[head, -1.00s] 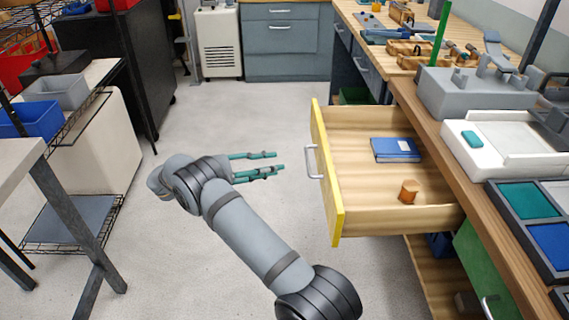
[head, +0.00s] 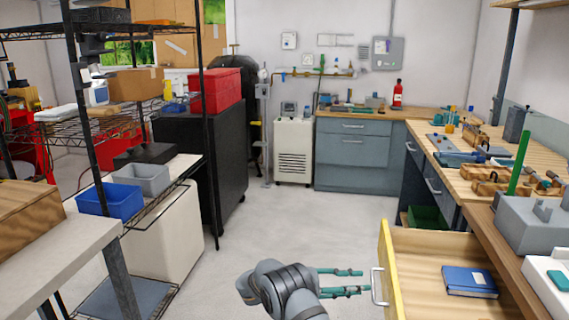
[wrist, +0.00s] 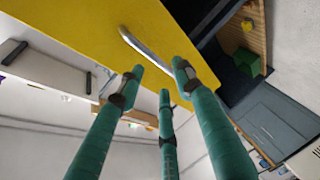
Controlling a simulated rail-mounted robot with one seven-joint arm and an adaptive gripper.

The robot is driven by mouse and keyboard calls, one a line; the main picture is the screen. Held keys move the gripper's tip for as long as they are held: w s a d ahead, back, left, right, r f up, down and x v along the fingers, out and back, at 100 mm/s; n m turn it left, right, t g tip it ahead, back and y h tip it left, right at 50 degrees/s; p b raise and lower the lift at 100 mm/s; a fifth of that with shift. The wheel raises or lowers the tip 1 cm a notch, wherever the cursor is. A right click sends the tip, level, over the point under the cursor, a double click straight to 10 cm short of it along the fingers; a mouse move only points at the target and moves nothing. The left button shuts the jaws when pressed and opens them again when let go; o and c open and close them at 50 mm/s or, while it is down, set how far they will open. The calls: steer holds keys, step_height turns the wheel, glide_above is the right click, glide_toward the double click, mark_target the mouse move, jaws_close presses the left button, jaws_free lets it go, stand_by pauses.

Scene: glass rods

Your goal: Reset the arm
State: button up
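My gripper (head: 362,281) is in the lower middle of the head view, left of the open drawer, its green fingers pointing right toward the drawer front. In the wrist view its three green fingers (wrist: 158,85) are spread apart with nothing between them. The yellow drawer front (head: 386,275) with its silver handle (head: 377,286) is just beyond the fingertips in the head view. In the wrist view the handle (wrist: 146,50) shows past the fingertips; I cannot tell whether they touch it. The drawer holds a blue book (head: 469,281).
The wooden workbench (head: 492,188) with tools runs along the right. A shelf rack with a blue bin (head: 111,201) and a grey bin (head: 142,178) stands at the left. A black cabinet (head: 199,167) stands behind it. The floor (head: 290,222) in the middle is clear.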

steer(key=x, duration=0.4)
steer(key=shift+d+f, duration=0.1)
steer(key=shift+d, duration=0.5)
steer(key=shift+a, duration=0.2)
glide_toward(372, 284)
steer(key=shift+x, duration=1.6)
